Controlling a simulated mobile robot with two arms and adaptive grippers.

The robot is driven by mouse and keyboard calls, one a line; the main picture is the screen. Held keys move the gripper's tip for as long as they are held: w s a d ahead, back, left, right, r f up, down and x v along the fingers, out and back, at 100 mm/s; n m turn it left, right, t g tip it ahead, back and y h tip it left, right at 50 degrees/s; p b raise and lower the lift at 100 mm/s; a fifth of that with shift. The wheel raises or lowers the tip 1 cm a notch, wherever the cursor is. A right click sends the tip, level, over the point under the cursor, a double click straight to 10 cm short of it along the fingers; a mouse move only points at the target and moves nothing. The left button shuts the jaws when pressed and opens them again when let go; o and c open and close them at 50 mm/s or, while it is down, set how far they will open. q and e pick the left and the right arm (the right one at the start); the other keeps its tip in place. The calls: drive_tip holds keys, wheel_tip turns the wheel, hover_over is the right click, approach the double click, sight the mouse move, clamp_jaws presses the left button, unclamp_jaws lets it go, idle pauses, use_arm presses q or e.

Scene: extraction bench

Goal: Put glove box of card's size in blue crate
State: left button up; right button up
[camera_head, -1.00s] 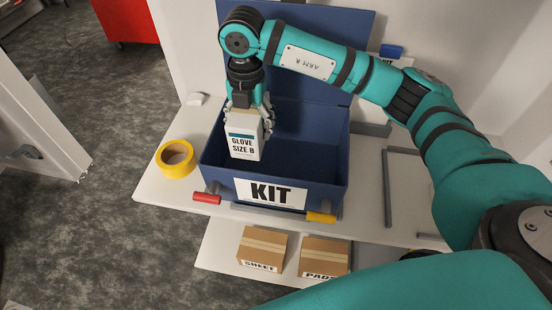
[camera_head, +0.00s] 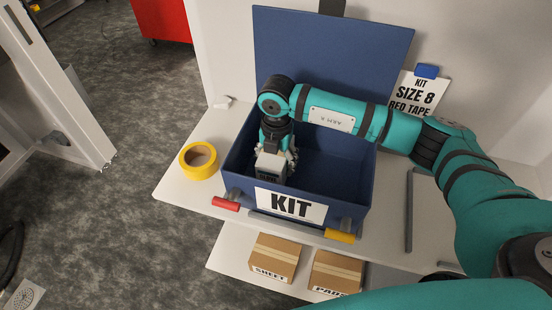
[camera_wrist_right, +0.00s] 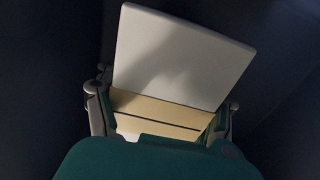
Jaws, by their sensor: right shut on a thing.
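The blue crate (camera_head: 352,172), labelled KIT, stands on the white bench with its lid up at the back. My right gripper (camera_head: 277,158) is inside the left part of the crate, below the rim level. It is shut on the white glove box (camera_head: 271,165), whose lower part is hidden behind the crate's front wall. In the right wrist view the glove box (camera_wrist_right: 180,55) sits between the two fingers, its pale face toward the camera. I cannot tell whether it touches the crate floor. The card (camera_head: 413,95) behind the crate reads KIT, SIZE 8, RED TAPE. My left gripper is not seen.
A yellow tape roll (camera_head: 199,160) lies left of the crate. A red handle (camera_head: 226,204) and a yellow handle (camera_head: 340,236) are at the crate's front. Cartons marked SHEET (camera_head: 274,258) and PADS (camera_head: 335,271) stand on the shelf below. The crate's right half looks empty.

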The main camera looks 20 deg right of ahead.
drive_tip(key=shift+f, duration=0.35)
drive_tip(key=o, duration=1.7)
drive_tip(key=shift+r+b, duration=0.4)
drive_tip(key=shift+r, duration=0.2)
wheel_tip(320, 180, up, 10)
drive_tip(key=b, duration=0.3)
drive_tip(key=shift+s+r+b, duration=0.1)
drive_tip(key=shift+r+b, duration=0.05)
drive_tip(key=shift+b, duration=0.2)
drive_tip(key=shift+r, duration=0.3)
